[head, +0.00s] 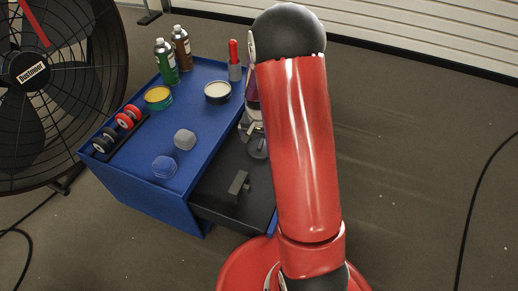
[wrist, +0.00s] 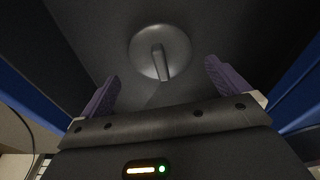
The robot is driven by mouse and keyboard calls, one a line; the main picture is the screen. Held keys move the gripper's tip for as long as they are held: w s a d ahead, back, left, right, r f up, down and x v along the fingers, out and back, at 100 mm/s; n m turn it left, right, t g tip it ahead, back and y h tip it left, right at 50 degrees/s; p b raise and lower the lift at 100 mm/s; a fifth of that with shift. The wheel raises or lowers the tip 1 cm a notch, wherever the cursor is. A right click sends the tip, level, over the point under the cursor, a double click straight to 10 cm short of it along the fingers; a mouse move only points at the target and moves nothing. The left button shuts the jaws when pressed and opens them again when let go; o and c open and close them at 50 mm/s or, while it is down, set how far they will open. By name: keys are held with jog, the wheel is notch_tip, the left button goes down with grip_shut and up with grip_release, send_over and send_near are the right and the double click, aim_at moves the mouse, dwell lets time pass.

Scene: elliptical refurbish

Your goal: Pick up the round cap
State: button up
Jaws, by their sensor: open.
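The round cap (wrist: 143,50) is a grey disc with a raised bar-shaped handle across it. In the wrist view it lies on the dark drawer floor (wrist: 95,35), beyond my fingertips and roughly centred between them. My gripper (wrist: 161,72) is open, with its two purple fingers apart and nothing between them. In the head view a round grey piece (head: 259,152) that looks like this cap shows at the back of the open drawer (head: 212,198), partly hidden by my arm. My gripper (head: 254,126) is mostly hidden there; I cannot tell whether it touches the cap.
A dark block-like part (head: 238,185) lies nearer the drawer's front. The blue cart top (head: 205,120) holds two tins, two spray bottles, a marker cup, red and black wheels, a grey piece (head: 184,138) and a bluish piece (head: 165,167). A large fan (head: 60,80) stands at left.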

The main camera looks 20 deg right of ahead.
aim_at(260, 143)
jog(key=f, duration=0.4)
jog(key=shift+w+d+b, duration=0.1)
jog(key=shift+w+b, duration=0.15)
jog(key=shift+b, duration=0.05)
jog(key=c, duration=0.8)
jog(key=shift+r, duration=0.15)
jog(key=shift+c, duration=0.2)
